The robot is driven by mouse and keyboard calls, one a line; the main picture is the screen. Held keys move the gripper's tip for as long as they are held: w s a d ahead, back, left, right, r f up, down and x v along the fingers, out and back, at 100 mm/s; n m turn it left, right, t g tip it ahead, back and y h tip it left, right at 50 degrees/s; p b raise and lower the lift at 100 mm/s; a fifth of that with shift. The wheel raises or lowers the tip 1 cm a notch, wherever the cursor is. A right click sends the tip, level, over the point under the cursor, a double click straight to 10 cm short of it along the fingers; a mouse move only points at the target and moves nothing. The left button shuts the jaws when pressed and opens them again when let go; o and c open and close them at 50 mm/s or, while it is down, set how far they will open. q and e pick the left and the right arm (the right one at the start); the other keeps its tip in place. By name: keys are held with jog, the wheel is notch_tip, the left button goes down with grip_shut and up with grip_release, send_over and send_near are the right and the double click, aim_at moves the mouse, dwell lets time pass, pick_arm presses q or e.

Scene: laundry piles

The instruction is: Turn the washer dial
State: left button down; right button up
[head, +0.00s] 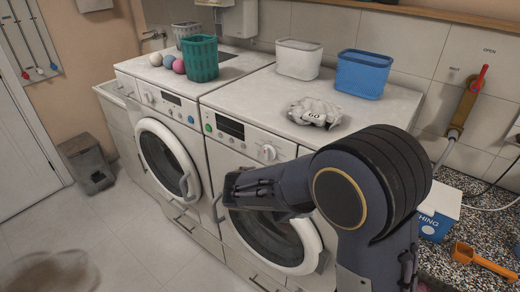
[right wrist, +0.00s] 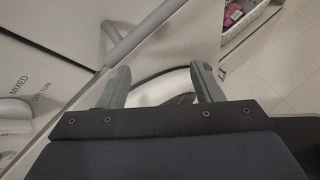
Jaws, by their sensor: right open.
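Two white front-loading machines stand side by side in the head view. The right machine (head: 222,165) has a round white dial (head: 269,152) on its panel, right of a dark display. The left machine (head: 165,115) has a smaller dial (head: 149,97) at the left end of its panel. I cannot tell which is the washer. My right gripper (head: 232,188) is in front of the right machine, below and left of its dial. In the right wrist view its two fingers (right wrist: 162,82) are apart with nothing held. A pale rounded part (right wrist: 12,112) lies by "MIXED" lettering there. My left gripper is out of view.
White and blue bins (head: 362,74) stand behind. The speckled counter at right holds a box and orange scoop (head: 482,260). The floor at left is mostly clear.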

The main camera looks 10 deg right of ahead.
jog(key=w+a+r+n+t+h+p, duration=0.1)
jog(key=w+a+r+n+t+h, duration=0.25)
jog(key=w+a, duration=0.2)
jog(key=n+t, duration=0.5)
send_near(265, 151)
jog(key=w, duration=0.1)
jog(key=shift+g+h, duration=0.25)
jog(key=shift+h, duration=0.1)
jog(key=p+x, duration=0.2)
jog(key=x, duration=0.6)
jog(key=shift+d, duration=0.15)
jog(key=shift+f, duration=0.1)
jog(key=c, duration=1)
jog(key=shift+o, duration=0.2)
jog(key=shift+m, duration=0.25)
